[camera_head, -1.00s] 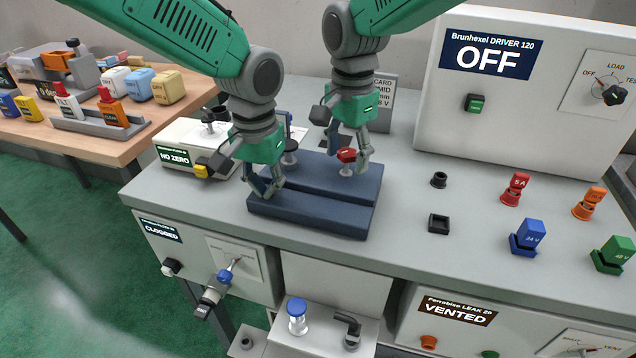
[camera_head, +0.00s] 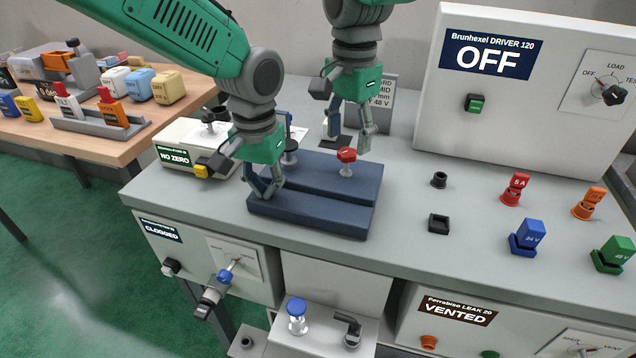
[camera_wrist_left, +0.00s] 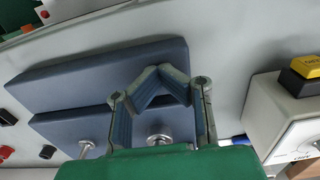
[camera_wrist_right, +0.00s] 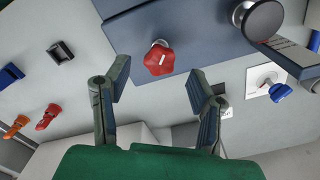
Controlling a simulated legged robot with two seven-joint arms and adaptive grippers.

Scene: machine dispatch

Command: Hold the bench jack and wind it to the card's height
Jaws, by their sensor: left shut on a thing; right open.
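The bench jack (camera_head: 310,217) is a dark blue block with a lengthwise groove, lying on the grey bench. A red knob (camera_head: 346,155) on a metal stem and a black round knob (camera_head: 289,150) stand on its far side. My left gripper (camera_head: 264,190) is shut on the jack at its left end; its fingers meet over the blue block in the left wrist view (camera_wrist_left: 160,78). My right gripper (camera_head: 352,138) is open and empty, above and behind the red knob; the knob also shows beyond its fingers in the right wrist view (camera_wrist_right: 159,59).
A white driver box (camera_head: 530,120) reading OFF fills the back right. Coloured plugs (camera_head: 527,236) and small black sockets (camera_head: 438,223) stand on the right of the bench. A NO ZERO box (camera_head: 185,150) is at left. Bench between jack and sockets is clear.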

